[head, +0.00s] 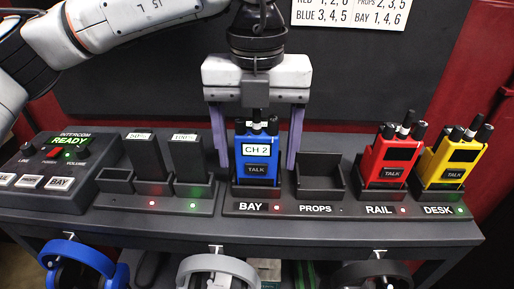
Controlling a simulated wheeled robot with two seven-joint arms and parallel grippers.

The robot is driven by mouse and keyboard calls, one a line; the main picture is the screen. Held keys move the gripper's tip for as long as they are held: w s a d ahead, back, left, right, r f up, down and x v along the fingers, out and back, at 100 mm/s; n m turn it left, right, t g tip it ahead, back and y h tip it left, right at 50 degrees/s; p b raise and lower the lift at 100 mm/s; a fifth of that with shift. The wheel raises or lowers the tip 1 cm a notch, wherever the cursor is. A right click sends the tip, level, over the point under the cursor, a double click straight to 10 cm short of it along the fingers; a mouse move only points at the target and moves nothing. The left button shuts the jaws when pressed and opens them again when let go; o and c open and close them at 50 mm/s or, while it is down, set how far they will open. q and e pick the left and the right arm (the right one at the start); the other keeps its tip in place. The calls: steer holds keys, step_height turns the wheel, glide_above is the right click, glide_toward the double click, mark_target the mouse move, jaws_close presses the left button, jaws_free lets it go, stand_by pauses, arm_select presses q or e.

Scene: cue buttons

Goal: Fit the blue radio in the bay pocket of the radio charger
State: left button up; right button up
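The blue radio (257,150), labelled CH 2, stands upright with its lower end in the BAY pocket of the radio charger (330,208). Whether it is fully down in the pocket is hard to tell. My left gripper (258,160) is above it with its fingers pointing down. The fingers are spread wide, one on each side of the radio, with visible gaps, so it is open. The light beside BAY is red. My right gripper is not in view.
The PROPS pocket (320,183) is empty. A red radio (390,158) stands at RAIL and a yellow radio (454,160) at DESK. Left are a battery charger (155,203) with two dark packs and an intercom box (52,165). Headsets hang below the front edge.

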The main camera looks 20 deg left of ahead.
arm_select(q)
step_height(320, 180, up, 2)
step_height(320, 180, up, 8)
steer(key=shift+f+p, duration=0.25)
steer(key=shift+p, duration=0.25)
steer(key=shift+r, duration=0.4)
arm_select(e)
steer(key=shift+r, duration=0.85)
